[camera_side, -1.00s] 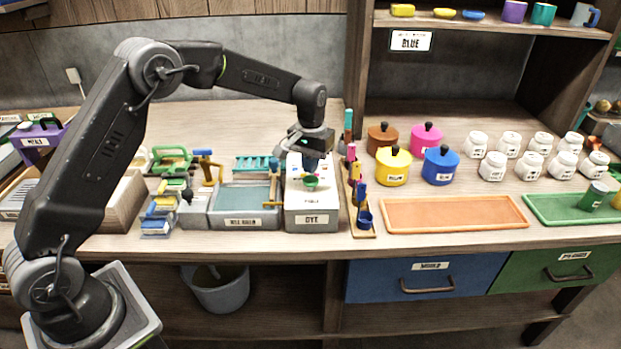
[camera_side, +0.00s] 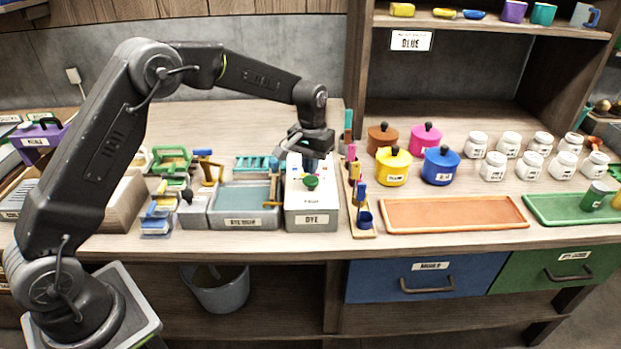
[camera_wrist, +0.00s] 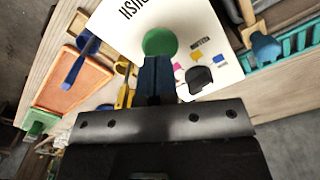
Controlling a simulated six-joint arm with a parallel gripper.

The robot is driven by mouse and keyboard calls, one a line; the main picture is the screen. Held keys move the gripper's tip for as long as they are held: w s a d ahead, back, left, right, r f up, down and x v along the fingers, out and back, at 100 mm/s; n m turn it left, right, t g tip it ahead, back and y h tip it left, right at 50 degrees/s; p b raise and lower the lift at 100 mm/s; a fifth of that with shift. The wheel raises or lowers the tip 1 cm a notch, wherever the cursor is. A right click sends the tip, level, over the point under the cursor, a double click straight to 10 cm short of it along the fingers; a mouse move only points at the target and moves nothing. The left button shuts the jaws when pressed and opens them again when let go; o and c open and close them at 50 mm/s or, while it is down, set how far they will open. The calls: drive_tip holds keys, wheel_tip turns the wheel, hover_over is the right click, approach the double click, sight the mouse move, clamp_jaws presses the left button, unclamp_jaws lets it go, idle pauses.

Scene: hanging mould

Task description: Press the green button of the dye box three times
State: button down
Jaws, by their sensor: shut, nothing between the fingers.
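The dye box (camera_side: 298,217) is a white-topped box with a grey front labelled DYE, standing on the bench. Its green button (camera_side: 311,183) is a round knob on the top, towards the front. My gripper (camera_side: 309,167) is over the box top, just behind and above the button in the side view. In the wrist view the green button (camera_wrist: 160,42) lies just beyond the tips of my shut blue fingers (camera_wrist: 157,66). The fingers hold nothing. I cannot tell whether they touch the button.
A rack of coloured tools (camera_side: 360,195) stands close at the box's right, and a grey tray (camera_side: 241,196) close at its left. Further right are an orange tray (camera_side: 455,213), coloured lidded pots (camera_side: 394,168) and several white jars (camera_side: 493,167).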

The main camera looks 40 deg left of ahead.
sight(311, 179)
drive_tip(key=shift+f, duration=1.8)
drive_tip(key=shift+r, duration=1.2)
drive_tip(key=shift+f, duration=1.2)
drive_tip(key=shift+r, duration=1.2)
